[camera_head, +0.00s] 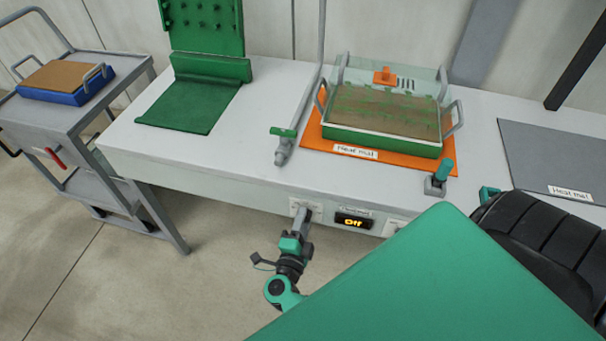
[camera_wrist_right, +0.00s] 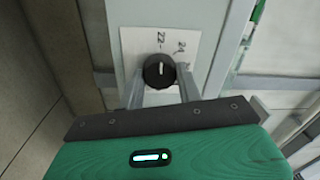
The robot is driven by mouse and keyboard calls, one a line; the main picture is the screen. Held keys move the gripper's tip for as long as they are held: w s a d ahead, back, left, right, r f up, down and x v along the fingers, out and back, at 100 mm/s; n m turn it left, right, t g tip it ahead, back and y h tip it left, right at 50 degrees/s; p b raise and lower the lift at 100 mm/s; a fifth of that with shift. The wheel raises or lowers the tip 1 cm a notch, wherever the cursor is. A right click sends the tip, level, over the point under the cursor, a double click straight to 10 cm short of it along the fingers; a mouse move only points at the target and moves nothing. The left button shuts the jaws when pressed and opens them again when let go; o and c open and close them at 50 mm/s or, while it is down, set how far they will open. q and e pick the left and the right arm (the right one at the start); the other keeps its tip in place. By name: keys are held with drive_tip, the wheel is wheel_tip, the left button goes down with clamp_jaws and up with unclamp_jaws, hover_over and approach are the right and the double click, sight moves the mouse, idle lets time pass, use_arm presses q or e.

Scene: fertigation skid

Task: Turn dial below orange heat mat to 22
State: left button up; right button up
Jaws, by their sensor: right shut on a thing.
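The orange heat mat (camera_head: 311,136) lies on the white bench, with a label on its front edge. On the bench front below it, a white dial plate (camera_head: 294,204) sits at my right gripper (camera_head: 303,214). In the wrist view, the black dial (camera_wrist_right: 158,71) is between the two fingers of my right gripper (camera_wrist_right: 160,88), which is shut on it. Its white pointer line points roughly up, toward the marking that reads like 22 on the plate (camera_wrist_right: 135,42); a 24 is beside it. In the head view the dial is hidden. My left gripper is not in view.
An amber display (camera_head: 353,221) reads Off, with another pale plate (camera_head: 393,227) to its right. A green-rimmed tray (camera_head: 380,141) stands on the orange mat. A green-handled tap (camera_head: 283,139) and a grey mat (camera_head: 555,150) are on the bench. A cart (camera_head: 62,113) stands left.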

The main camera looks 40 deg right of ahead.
drive_tip(key=shift+f, duration=0.1)
drive_tip(key=o, duration=1)
